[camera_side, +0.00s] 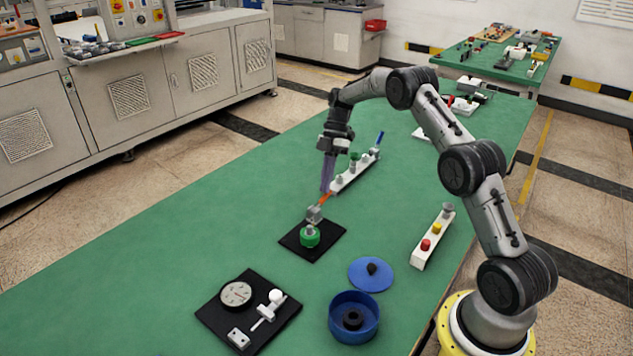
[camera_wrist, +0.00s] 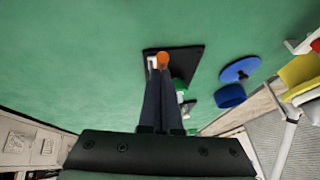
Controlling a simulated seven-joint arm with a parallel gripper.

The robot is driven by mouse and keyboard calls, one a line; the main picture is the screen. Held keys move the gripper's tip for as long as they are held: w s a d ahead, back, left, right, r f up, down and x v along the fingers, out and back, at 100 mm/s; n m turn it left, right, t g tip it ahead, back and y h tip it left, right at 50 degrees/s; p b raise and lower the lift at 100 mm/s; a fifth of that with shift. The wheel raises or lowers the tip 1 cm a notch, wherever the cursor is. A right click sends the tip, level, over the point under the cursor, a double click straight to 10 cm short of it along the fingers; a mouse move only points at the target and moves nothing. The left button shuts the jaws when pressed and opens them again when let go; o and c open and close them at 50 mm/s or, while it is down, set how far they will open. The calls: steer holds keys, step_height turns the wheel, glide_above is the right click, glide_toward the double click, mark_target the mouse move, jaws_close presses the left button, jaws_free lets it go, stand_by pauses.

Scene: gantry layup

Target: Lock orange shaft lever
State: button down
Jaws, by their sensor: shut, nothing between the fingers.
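The orange lever (camera_side: 325,198) sticks up at a slant to the right from a small grey block (camera_side: 314,214) on a black plate (camera_side: 325,247). A green round part (camera_side: 310,236) sits in front of the block on the same plate. My gripper (camera_side: 327,188) points down with its fingers shut and empty, the tips at or very near the lever's upper end. In the wrist view the lever's orange end (camera_wrist: 162,58) shows just beyond the fingertips (camera_wrist: 164,72). I cannot tell whether they touch. The fingers hide part of the plate and the lever's lower part there.
A white rail (camera_side: 352,174) with several fittings and a blue handle stands behind. A button strip (camera_side: 433,237) is to the right. A blue lid (camera_side: 371,274), a blue bowl (camera_side: 354,330) and a black plate with a dial (camera_side: 236,294) are in front. The left mat is clear.

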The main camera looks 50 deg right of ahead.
steer(key=shift+d+f+y, duration=0.35)
steer(key=shift+f+y, duration=0.1)
steer(key=shift+y, duration=0.05)
steer(key=shift+a, duration=0.1)
steer(key=shift+a+r, duration=0.25)
steer(key=shift+a, duration=0.45)
steer(key=shift+r, duration=0.1)
steer(key=shift+w+r, duration=0.1)
steer(key=shift+r, duration=0.2)
steer(key=v, duration=1.2)
steer(key=shift+w+d, duration=0.2)
steer(key=shift+d, duration=0.1)
